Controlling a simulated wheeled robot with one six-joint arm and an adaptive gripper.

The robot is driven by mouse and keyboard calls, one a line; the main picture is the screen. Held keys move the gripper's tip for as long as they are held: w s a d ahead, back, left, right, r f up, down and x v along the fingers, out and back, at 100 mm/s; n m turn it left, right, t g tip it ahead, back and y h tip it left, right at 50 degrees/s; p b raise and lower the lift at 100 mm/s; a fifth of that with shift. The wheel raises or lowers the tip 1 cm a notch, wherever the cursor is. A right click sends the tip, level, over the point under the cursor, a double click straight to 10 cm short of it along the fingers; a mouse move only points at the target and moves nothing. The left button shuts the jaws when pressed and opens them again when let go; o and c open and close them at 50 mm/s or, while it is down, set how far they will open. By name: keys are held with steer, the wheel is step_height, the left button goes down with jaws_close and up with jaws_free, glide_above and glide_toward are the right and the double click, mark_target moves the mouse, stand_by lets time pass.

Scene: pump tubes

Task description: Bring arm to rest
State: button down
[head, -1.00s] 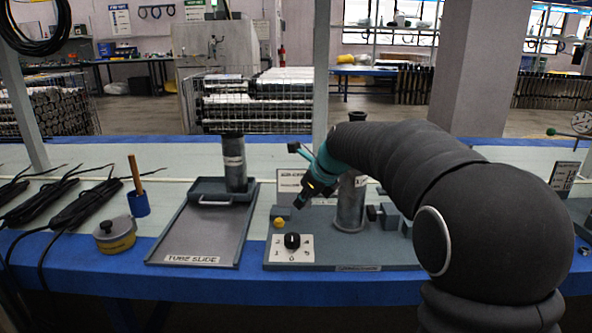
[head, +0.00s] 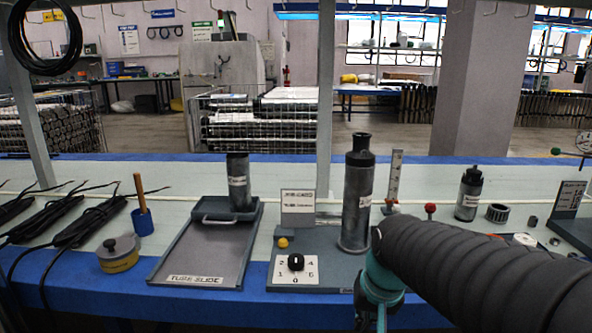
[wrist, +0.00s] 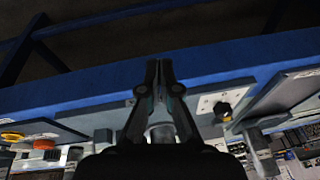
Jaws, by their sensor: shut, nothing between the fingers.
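My arm reaches in from the lower right of the head view, its end low in front of the bench edge. My gripper (wrist: 158,65) is shut and empty in the wrist view, its two fingertips together in front of the blue bench edge. In the head view its fingers are mostly cut off by the lower frame edge. A dark grey tube (head: 356,200) stands upright on the station with the dial (head: 295,263), left of my arm and apart from it. Another tube (head: 238,183) stands upright at the far end of the tube slide tray (head: 205,278).
A yellow tin (head: 119,260), a blue cup with a wooden handle (head: 142,222) and black cable bundles (head: 75,232) lie to the left. A dark bottle (head: 469,195) and a ribbed ring (head: 497,213) stand behind my arm. The dial plate also shows in the wrist view (wrist: 212,101).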

steer(key=s+d+r+n+t+h, duration=0.1)
steer(key=s+d+t, duration=0.1)
steer(key=s, duration=1)
steer(key=shift+d+r+n, duration=0.3)
steer(key=shift+d+r, duration=0.1)
steer(key=shift+d, duration=0.35)
steer(key=shift+s, duration=0.1)
